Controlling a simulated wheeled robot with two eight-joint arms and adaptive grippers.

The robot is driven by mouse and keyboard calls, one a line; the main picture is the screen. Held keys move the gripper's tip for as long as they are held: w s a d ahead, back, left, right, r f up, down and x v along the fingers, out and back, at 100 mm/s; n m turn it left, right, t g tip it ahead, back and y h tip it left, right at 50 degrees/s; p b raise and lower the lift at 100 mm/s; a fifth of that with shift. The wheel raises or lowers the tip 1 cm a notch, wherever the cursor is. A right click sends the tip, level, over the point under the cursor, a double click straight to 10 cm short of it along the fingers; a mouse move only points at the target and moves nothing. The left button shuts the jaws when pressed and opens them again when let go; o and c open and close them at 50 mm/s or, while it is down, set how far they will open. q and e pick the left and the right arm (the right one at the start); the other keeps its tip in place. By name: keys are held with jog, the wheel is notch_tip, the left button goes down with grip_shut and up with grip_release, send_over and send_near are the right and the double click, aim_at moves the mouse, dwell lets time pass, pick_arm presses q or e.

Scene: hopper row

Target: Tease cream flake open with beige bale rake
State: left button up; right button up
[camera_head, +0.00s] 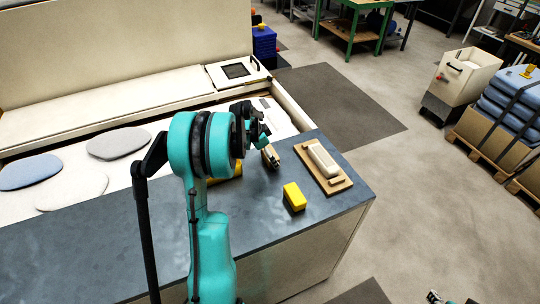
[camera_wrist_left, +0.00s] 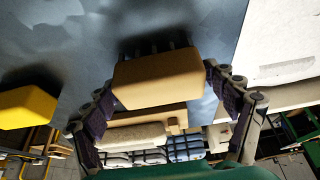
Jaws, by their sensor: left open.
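The beige bale rake (camera_head: 271,156) lies near the far edge of the grey worktop, partly hidden by my left gripper. In the left wrist view, its beige block (camera_wrist_left: 158,80) has dark tines along one side. My left gripper (camera_head: 258,134) is open above it; in the wrist view, its fingers stand on either side of the block, with nothing clearly gripped. A cream oblong block (camera_head: 322,159) rests on a wooden board (camera_head: 338,187). A pale flat pad (camera_head: 72,191) lies in the left bed; I cannot tell which is the cream flake. My right gripper (camera_head: 446,298) barely shows at the bottom edge.
A yellow block (camera_head: 294,196) stands on the worktop (camera_head: 262,232), left of the board. Another yellow piece (camera_head: 227,173) is partly behind my left arm. Blue (camera_head: 30,172) and grey (camera_head: 118,143) pads lie in the bed. The worktop's front right is clear.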

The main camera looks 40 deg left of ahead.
pick_arm(q)
jog(key=shift+r, duration=0.25)
dwell(0.3)
jog(key=shift+c, duration=0.4)
jog(key=c, duration=0.9)
jog(key=shift+r, duration=0.1)
jog(key=shift+r+p, duration=2.05)
jog(key=shift+r, duration=0.9)
